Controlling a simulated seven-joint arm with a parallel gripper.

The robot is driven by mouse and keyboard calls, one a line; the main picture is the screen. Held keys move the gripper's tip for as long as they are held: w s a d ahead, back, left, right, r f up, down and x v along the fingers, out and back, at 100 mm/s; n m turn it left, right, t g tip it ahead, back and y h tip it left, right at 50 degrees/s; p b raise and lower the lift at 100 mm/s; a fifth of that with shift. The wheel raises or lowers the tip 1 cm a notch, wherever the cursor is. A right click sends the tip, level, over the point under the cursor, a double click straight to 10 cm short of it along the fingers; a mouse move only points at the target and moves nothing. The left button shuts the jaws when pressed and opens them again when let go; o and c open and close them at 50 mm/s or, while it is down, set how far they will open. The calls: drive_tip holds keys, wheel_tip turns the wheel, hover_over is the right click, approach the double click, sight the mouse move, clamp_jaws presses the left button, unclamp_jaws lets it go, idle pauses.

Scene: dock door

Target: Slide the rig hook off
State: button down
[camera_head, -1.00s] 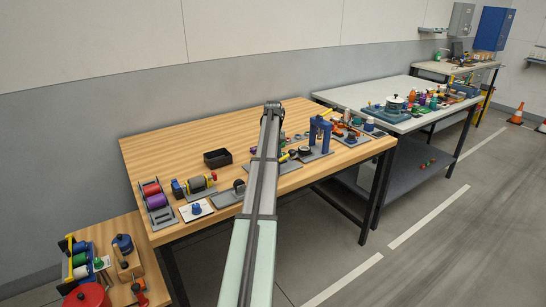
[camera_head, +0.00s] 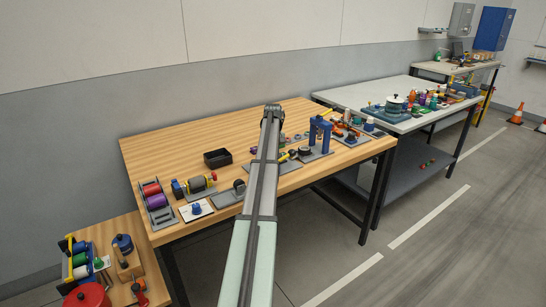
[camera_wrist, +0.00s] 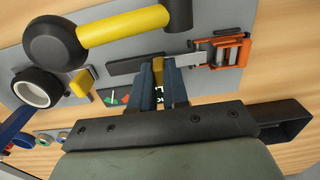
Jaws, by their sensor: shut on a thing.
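In the wrist view my gripper (camera_wrist: 160,88) has its two blue fingers close together, pointing at the grey board. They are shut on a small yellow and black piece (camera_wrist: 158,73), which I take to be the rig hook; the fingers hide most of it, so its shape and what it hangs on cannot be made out. Just right of the fingers is an orange buckle (camera_wrist: 228,52) with a metal strip (camera_wrist: 193,58) reaching toward them. In the head view my arm hides the gripper and the piece.
In the wrist view a yellow-handled black tool (camera_wrist: 122,32) and a black ring (camera_wrist: 38,88) are close by on the left. In the head view the wooden bench (camera_head: 170,145) carries a black bin (camera_head: 217,158) and a blue press (camera_head: 319,135). The bench's back left is clear.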

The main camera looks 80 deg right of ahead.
drive_tip(key=shift+d, duration=0.1)
idle(0.3)
drive_tip(key=shift+s+d, duration=0.95)
drive_tip(key=shift+s, duration=0.1)
drive_tip(key=c, duration=1.1)
unclamp_jaws()
wheel_tip(320, 180, up, 14)
drive_tip(key=shift+f, duration=0.1)
